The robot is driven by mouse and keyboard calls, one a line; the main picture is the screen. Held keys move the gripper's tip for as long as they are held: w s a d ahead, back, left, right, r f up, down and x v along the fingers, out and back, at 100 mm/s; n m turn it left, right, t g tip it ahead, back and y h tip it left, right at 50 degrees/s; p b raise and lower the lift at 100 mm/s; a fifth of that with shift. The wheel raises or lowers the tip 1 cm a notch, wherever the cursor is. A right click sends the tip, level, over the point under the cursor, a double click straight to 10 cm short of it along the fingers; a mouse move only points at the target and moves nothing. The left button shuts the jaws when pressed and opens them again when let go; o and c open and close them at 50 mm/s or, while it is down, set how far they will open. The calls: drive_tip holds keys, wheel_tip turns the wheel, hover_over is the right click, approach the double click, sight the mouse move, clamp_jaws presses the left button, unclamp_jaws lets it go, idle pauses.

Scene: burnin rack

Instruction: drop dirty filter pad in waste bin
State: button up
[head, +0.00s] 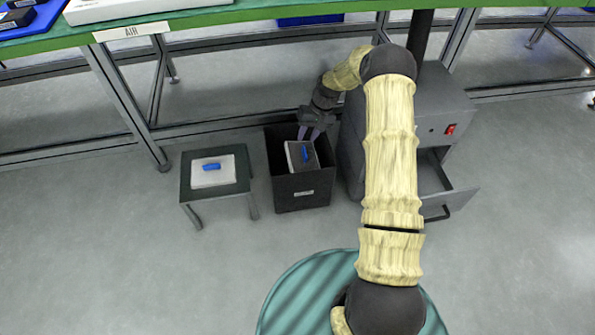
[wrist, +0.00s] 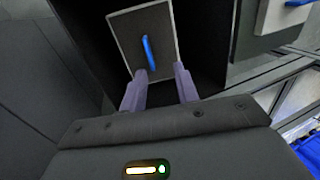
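The dirty filter pad (head: 301,156), grey with a blue handle, is tilted within the mouth of the black waste bin (head: 304,192). Whether it rests on the bottom or is in the air I cannot tell. My gripper (head: 316,133) is over the back of the bin, pointing down. In the wrist view its two purple fingers (wrist: 160,72) are apart with nothing between them. The pad (wrist: 132,28) lies beyond the fingertips there, its blue handle close to the left fingertip in the picture.
A small dark table (head: 222,190) left of the bin holds a whiter pad (head: 213,177) with a blue handle. Right of the bin stands a grey cabinet (head: 440,110) with a red switch and an open drawer (head: 449,190). A green bench (head: 190,23) runs behind. Floor in front is clear.

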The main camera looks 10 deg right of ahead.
drive_tip(key=p+v, duration=0.4)
drive_tip(key=v, duration=0.3)
drive_tip(key=shift+r, duration=0.2)
idle(0.7)
drive_tip(key=shift+s+d, duration=0.1)
